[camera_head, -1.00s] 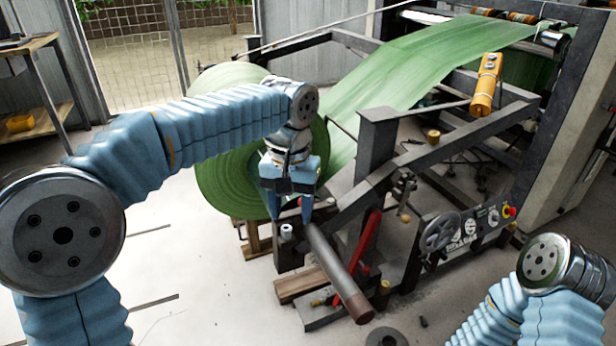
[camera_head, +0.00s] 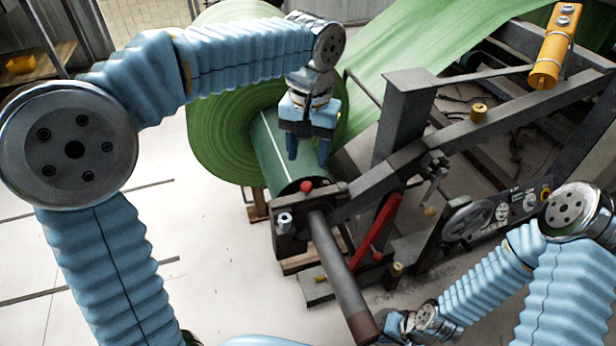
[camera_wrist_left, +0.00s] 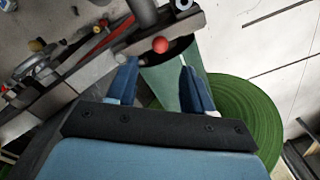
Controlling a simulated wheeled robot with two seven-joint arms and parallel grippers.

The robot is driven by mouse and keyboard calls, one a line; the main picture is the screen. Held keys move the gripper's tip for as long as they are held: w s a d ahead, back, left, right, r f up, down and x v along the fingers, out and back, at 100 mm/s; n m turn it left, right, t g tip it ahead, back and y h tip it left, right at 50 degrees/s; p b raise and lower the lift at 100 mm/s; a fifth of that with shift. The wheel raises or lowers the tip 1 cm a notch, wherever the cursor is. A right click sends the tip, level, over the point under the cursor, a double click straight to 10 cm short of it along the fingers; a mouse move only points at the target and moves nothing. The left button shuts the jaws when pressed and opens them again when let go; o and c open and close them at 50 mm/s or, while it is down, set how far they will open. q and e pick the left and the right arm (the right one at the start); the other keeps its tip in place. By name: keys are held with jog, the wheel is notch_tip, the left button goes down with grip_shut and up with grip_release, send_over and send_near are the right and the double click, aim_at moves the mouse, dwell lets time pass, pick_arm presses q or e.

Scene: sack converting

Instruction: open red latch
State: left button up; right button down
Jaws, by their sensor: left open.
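The red latch shows as a round red knob (camera_head: 305,186) on top of the dark end bracket at the near end of the roll's core. It also shows in the left wrist view (camera_wrist_left: 160,45), just beyond the fingertips. My left gripper (camera_head: 307,152) is open and empty, pointing down in front of the green roll, with the knob below its fingertips in the head view. Its two blue fingers are spread apart in the wrist view (camera_wrist_left: 156,75). The knob appears apart from both fingers. My right wrist shows at the lower edge; its fingers cannot be made out.
The green roll (camera_head: 220,120) stands behind the bracket. A dark bar (camera_head: 335,265) sticks out towards me, beside a red lever (camera_head: 377,235). A sloping steel beam (camera_head: 480,130) with a yellow cylinder (camera_head: 552,50) runs to the right. The floor at left is clear.

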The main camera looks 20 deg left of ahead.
aim_at(307, 183)
pick_arm(q)
notch_tip(307, 183, down, 8)
jog(key=shift+a+r+b, duration=0.1)
jog(key=shift+r+b, duration=0.15)
jog(key=shift+b, duration=0.15)
grip_shut()
